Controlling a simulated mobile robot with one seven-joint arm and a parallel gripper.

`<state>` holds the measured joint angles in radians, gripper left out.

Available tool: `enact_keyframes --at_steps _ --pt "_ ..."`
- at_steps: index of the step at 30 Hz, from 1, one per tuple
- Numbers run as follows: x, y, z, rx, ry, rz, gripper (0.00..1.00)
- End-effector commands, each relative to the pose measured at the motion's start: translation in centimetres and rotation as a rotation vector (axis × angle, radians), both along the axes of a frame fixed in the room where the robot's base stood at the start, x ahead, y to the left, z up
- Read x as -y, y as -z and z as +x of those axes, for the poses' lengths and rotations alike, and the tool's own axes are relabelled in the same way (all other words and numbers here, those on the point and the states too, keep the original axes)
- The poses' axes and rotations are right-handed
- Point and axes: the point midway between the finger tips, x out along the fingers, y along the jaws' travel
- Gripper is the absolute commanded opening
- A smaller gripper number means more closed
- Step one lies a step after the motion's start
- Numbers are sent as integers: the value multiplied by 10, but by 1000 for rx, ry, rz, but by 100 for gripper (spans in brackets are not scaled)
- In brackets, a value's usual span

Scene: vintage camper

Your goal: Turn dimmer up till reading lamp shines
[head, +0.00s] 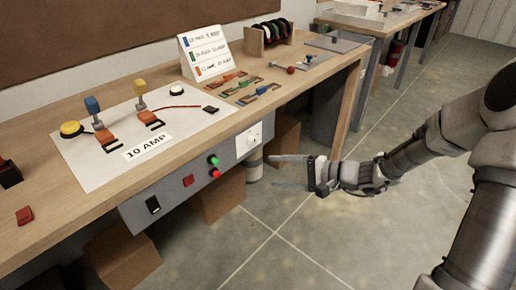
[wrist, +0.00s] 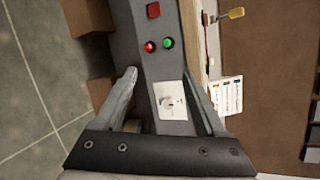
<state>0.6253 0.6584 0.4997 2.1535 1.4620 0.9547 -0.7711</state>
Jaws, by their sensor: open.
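The dimmer is likely the white plate with a round knob (head: 248,139) at the right end of the grey panel under the bench's front edge. In the wrist view the knob (wrist: 169,104) shows between my fingers. My gripper (head: 276,172) is open and empty, in front of the panel and to the right of the plate in the head view. Its two fingers (wrist: 159,62) point toward the panel in the wrist view, and I see no contact with the knob. I cannot make out a reading lamp in either view.
The grey panel (head: 133,213) also carries a green and a red button, a red square and a black switch. The wooden bench (head: 60,223) holds a white board (head: 105,172), coloured clips and a label stand (head: 205,55). Cardboard boxes (head: 218,203) stand beneath. Floor at right is open.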

Motion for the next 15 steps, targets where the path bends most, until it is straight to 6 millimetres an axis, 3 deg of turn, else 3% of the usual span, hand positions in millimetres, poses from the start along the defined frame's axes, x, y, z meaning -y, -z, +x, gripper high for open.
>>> enact_keyframes --at_steps 1,6,15 --pt "6 21 13 -10 57 67 73" --pt "27 51 52 -14 243 246 73" --pt "54 76 84 -19 421 378 73"
